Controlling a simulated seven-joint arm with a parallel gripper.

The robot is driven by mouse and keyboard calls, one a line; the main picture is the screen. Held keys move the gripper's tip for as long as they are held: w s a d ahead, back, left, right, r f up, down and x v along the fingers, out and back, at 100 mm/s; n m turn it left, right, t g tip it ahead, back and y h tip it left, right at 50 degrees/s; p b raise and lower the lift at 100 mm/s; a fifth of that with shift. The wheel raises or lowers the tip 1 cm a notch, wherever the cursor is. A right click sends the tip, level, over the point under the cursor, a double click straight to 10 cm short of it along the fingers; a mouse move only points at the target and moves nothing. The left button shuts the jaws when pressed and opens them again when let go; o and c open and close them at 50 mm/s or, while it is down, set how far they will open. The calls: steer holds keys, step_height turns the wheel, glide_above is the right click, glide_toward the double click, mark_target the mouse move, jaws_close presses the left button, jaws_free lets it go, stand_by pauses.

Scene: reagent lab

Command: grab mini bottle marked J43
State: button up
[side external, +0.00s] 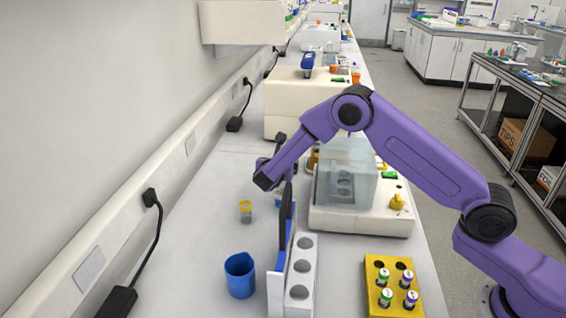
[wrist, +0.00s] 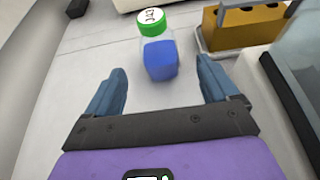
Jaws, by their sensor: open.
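The mini bottle (wrist: 160,58) stands upright in the wrist view, with a green cap, clear upper part and blue lower part. The white cap label appears to read J43, turned sideways. My gripper (wrist: 162,70) is open and empty, its two blue-grey fingers spread apart. The bottle is ahead of the fingers and lines up with the gap between them, with no visible contact. In the side view my gripper (side external: 268,178) is low over the bench behind a dark upright panel, its fingertips hard to make out. I cannot clearly identify the bottle there.
A yellow-capped bottle (side external: 245,212) and blue cup (side external: 240,275) stand left of a white holed rack (side external: 302,268). A yellow rack (side external: 393,285) holds green- and purple-capped bottles. A machine with a clear cover (side external: 346,172) stands right of my gripper. Another yellow rack (wrist: 245,25) shows in the wrist view.

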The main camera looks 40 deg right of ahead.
steer(key=shift+r+x, duration=0.2)
steer(key=shift+x, duration=1.75)
steer(key=shift+r+x, duration=0.2)
steer(key=shift+x, duration=1.8)
steer(key=shift+w+d, duration=0.1)
steer(key=shift+w, duration=0.05)
steer(key=c, duration=1.1)
